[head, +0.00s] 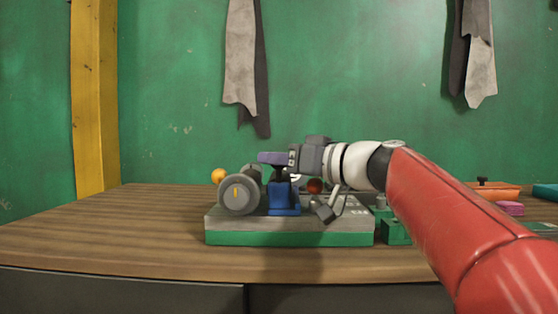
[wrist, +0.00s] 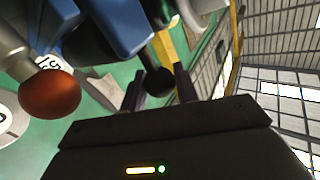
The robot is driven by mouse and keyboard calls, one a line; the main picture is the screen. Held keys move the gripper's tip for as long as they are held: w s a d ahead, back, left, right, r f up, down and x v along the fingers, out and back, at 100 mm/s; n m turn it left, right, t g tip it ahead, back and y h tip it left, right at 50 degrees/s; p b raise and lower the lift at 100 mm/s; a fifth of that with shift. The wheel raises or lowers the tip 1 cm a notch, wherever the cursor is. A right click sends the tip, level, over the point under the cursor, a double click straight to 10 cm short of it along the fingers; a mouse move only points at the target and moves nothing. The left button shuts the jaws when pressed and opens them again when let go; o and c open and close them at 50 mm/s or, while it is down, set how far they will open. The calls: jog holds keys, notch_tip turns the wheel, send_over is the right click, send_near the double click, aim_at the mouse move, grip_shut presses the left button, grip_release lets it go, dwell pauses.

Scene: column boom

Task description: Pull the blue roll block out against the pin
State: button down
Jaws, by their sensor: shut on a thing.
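The blue roll block (head: 284,200) stands upright on a grey and green base (head: 290,239), close to the right of a grey roller (head: 240,193). In the wrist view the blue block (wrist: 112,25) fills the upper left. My gripper (head: 272,158) reaches in from the right, over the top of the block. In the wrist view its two dark fingers (wrist: 162,88) stand either side of a dark round knob (wrist: 160,78), and it is shut on this knob. How the knob joins the block is partly hidden. I cannot make out the pin for certain.
An orange ball knob (head: 218,176) is behind the roller. A dark red ball knob (head: 315,186) is right of the block; it looms in the wrist view (wrist: 48,93). A grey angled lever (head: 324,210) is at the right. The wooden table's (head: 110,225) left side is clear.

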jog(key=shift+d+f+b, duration=0.2)
jog(key=shift+d+b, duration=0.45)
jog(key=shift+b, duration=0.25)
jog(key=shift+d+r, duration=0.1)
jog(key=shift+d, duration=0.05)
jog(key=c, duration=1.1)
grip_release()
jog(key=shift+r, duration=0.1)
jog(key=v, duration=0.7)
jog(key=shift+s+d+b, duration=0.25)
jog(key=shift+d+b, duration=0.05)
jog(key=shift+b, duration=0.1)
